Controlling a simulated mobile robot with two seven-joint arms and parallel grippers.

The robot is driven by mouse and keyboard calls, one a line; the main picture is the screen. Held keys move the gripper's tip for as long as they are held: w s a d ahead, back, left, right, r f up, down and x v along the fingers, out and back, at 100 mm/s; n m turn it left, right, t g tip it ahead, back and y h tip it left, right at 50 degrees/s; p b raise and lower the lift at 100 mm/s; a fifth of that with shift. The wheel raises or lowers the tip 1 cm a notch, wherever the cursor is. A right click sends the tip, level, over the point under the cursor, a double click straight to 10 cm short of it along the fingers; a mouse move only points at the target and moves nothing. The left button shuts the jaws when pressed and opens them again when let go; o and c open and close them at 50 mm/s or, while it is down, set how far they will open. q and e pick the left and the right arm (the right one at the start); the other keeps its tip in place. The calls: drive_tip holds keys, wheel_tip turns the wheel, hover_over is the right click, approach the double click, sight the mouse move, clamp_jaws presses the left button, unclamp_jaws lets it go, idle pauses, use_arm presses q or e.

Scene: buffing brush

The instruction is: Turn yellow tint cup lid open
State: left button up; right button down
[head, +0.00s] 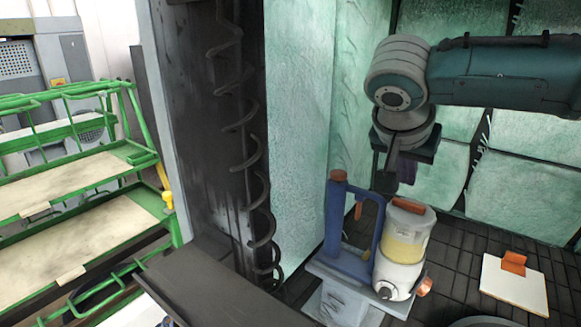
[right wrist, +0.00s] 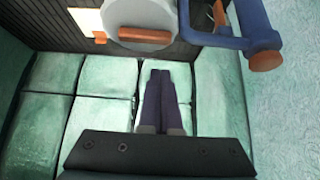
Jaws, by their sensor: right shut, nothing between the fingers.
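The yellow tint cup (head: 403,249) is a clear cup with pale yellow contents, upright on a white base with a knob. Its grey round lid (head: 392,207) has an orange-brown grip bar (head: 409,206) and sits on top of the cup. In the right wrist view, the lid (right wrist: 120,23) and bar (right wrist: 145,35) show at the top, beyond my fingertips. My right gripper (head: 385,190) is above and slightly left of the lid, apart from it. Its dark fingers (right wrist: 160,74) are together and empty. My left gripper is in neither view.
A blue frame (head: 343,255) with an upright post and handle stands left of the cup, close to it. A white board (head: 514,286) with an orange piece lies on the right. Green padded walls (head: 297,120) enclose the space. A green rack (head: 100,205) stands far left.

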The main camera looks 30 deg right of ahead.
sight(397, 198)
drive_tip(key=p, duration=0.1)
drive_tip(key=a+p, duration=0.1)
drive_tip(key=s+a, duration=0.1)
drive_tip(key=shift+f+p, duration=0.25)
drive_tip(key=shift+p, duration=0.15)
drive_tip(key=shift+s+a+f, duration=0.15)
drive_tip(key=shift+a, duration=0.3)
drive_tip(key=shift+f, duration=0.1)
drive_tip(key=shift+p, duration=0.3)
drive_tip(key=shift+s+a+n+p, duration=0.1)
drive_tip(key=shift+n+p, duration=0.2)
drive_tip(key=shift+n, duration=0.1)
drive_tip(key=shift+n+t+y+p, duration=0.3)
drive_tip(key=shift+t+p, duration=0.1)
